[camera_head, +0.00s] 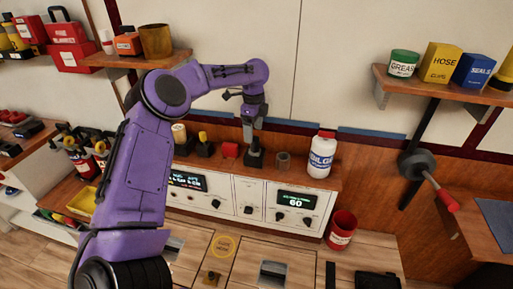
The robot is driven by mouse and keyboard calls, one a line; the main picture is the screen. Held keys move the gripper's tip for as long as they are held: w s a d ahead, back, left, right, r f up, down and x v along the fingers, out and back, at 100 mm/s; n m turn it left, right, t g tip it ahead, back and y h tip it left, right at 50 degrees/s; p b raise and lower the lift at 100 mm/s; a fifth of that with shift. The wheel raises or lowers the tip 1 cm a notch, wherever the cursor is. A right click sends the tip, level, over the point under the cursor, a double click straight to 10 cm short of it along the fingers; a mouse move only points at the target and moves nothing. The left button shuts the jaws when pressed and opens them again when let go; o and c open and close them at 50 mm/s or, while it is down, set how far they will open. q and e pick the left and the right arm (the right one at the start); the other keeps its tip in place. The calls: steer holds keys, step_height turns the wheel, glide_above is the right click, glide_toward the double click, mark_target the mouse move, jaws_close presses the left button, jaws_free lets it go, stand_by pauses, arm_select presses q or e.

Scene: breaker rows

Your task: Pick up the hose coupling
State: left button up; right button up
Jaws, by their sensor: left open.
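My purple left arm reaches from the lower left over the console. Its left gripper (254,153) points down above the console's wooden top shelf, and its fingers are small and dark here. A small grey-brown cylinder (283,160), which looks like the hose coupling, stands on that shelf just right of the gripper. The gripper is beside it and not around it. A small red block (230,150) sits left of the gripper. I cannot see anything held. My right gripper is not in view.
A white BILGE bottle (321,154) stands right of the cylinder. A red can (341,230) stands lower right. Several small items sit left on the same shelf. A wall shelf (440,95) at right holds a green GREASE tin (403,63) and boxes. A red-handled lever (440,190) sticks out.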

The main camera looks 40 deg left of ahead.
mark_target(254, 144)
arm_select(q)
steer(key=f, duration=0.2)
steer(key=f+p, duration=0.1)
steer(key=f, duration=0.3)
steer(key=shift+d+f+p, duration=0.15)
steer(key=shift+d+p, duration=0.1)
steer(key=shift+p, duration=0.05)
steer(key=shift+a+f, duration=0.1)
steer(key=shift+f, duration=0.2)
steer(key=c, duration=1.3)
